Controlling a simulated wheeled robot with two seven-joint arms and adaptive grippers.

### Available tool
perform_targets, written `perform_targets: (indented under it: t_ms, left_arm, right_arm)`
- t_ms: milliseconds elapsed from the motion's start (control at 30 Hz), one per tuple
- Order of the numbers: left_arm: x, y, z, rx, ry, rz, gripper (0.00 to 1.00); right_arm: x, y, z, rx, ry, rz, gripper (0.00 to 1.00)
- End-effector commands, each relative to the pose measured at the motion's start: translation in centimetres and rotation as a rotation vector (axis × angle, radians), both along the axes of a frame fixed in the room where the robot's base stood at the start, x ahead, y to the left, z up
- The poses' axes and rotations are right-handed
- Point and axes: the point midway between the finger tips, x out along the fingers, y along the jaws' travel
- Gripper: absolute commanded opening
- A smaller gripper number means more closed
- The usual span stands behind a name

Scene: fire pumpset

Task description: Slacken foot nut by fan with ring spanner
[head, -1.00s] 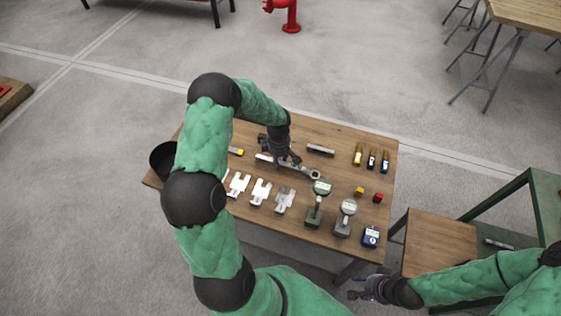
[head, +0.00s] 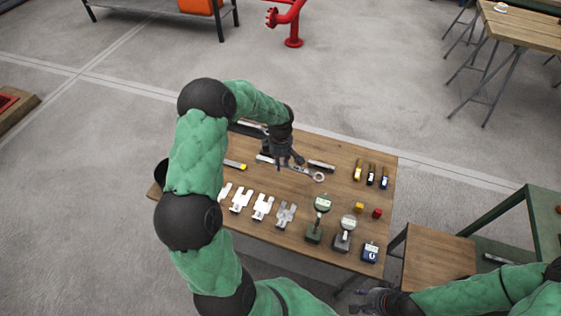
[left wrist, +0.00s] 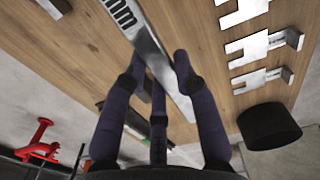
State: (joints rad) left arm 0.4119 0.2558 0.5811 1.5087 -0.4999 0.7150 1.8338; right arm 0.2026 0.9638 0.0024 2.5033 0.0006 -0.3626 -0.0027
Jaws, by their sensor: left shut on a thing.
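The ring spanner is a long steel bar with a ring end (head: 318,177) pointing right in the head view. My left gripper (head: 285,161) is shut on its shank, over the back half of the wooden table. In the left wrist view the spanner (left wrist: 150,48), marked with "mm" lettering, passes between the fingers (left wrist: 160,75). It looks raised off the tabletop, though the gap is hard to judge. My right gripper (head: 365,300) is low at the bottom of the head view, small and dark, and its opening is unclear. No fan or foot nut is identifiable.
The table (head: 345,150) holds several forked plates (head: 263,206), gauges (head: 317,218), marker-like items (head: 371,174), small red (head: 377,213) and yellow blocks, and a black cup (left wrist: 268,125). A stool (head: 435,258) stands right. Red pipework (head: 291,25) stands beyond clear floor.

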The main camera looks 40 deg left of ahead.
Motion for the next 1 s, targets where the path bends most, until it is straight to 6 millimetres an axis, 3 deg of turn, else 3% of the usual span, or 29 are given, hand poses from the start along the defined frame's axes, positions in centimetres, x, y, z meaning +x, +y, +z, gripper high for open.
perform_targets:
  t_ms: [1000]
  left_arm:
    - [0.1,0.0,4.2,0.001,-0.002,0.000,0.00]
  right_arm:
    - [0.0,0.0,2.3,0.000,0.000,0.000,0.40]
